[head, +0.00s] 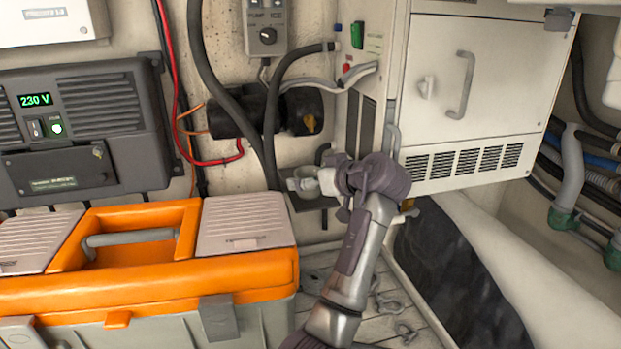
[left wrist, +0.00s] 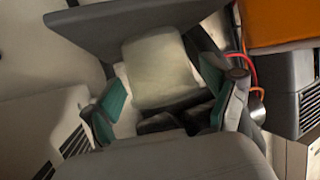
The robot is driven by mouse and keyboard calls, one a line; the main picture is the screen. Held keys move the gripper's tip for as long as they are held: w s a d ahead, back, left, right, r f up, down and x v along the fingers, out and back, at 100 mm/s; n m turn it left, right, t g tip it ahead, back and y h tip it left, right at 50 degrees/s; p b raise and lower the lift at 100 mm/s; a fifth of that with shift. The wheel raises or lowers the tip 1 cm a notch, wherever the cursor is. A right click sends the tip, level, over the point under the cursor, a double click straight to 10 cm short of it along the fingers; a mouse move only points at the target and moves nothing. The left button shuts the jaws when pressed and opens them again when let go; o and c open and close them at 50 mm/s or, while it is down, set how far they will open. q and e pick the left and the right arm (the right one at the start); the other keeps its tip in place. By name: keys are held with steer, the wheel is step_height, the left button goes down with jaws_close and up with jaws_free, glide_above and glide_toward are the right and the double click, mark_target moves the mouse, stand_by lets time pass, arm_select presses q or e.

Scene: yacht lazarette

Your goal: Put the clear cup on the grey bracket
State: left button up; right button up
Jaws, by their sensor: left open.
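The clear cup (head: 304,185) is a small, pale, see-through shape in the middle of the head view, at the grey bracket (head: 316,204) on the wall. My left gripper (head: 330,181) is just right of the cup, its fingers partly hidden by its own body. In the left wrist view the cup (left wrist: 160,72) is a pale, blurred block between and beyond the two teal-padded fingers (left wrist: 165,92), which are apart. The grey bracket (left wrist: 125,17) is a flat slab against the cup's far end. Whether a pad touches the cup I cannot tell. My right gripper is out of view.
An orange-topped toolbox (head: 130,285) stands at the lower left. A white cabinet (head: 475,95) is close on the right of my gripper. Dark hoses (head: 222,95) run down the wall above the bracket. Loose metal shackles (head: 388,303) lie on the floor.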

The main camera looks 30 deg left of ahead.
arm_select(q)
steer(key=b+v, duration=0.2)
steer(key=v, duration=0.4)
steer(key=shift+d, duration=0.3)
steer(key=shift+s+d+r, duration=0.2)
steer(key=shift+d+r, duration=0.15)
steer(key=shift+d, duration=0.1)
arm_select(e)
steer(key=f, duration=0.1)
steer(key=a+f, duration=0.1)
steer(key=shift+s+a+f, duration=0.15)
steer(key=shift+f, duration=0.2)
